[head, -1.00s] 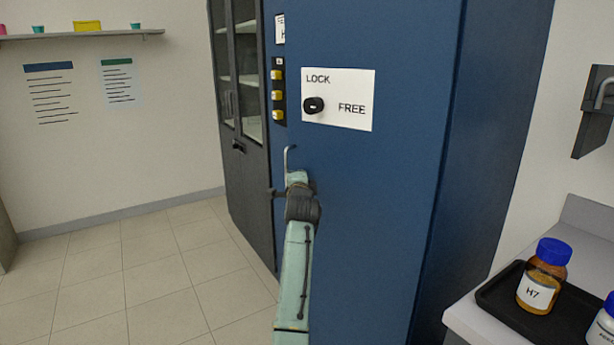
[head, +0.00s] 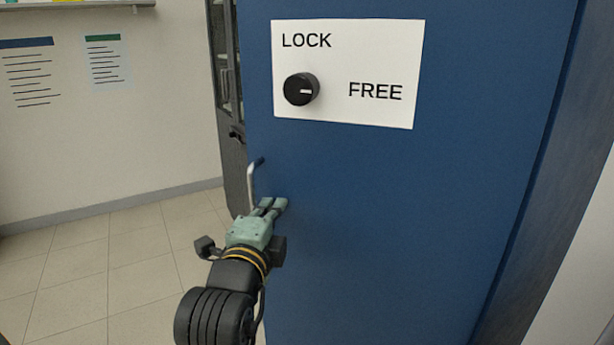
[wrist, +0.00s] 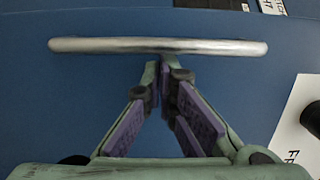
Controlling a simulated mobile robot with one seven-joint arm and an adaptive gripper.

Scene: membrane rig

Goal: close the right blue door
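The blue door (head: 400,220) fills the right half of the head view; whether it stands ajar is unclear. Its metal bar handle (head: 252,185) is near the left edge. In the wrist view the handle (wrist: 110,45) runs across the top. A black knob (head: 301,89) sits on a white plate marked LOCK and FREE, its white mark pointing right, towards FREE. My gripper (head: 274,204) is at the door face, just right of the handle's lower end. In the wrist view its fingertips (wrist: 160,68) meet beside the bar, with nothing seen between them.
A dark grey cabinet (head: 232,150) stands behind the door's left edge. Open tiled floor (head: 110,260) lies to the left. Posters (head: 107,62) hang on the back wall under a shelf (head: 80,5).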

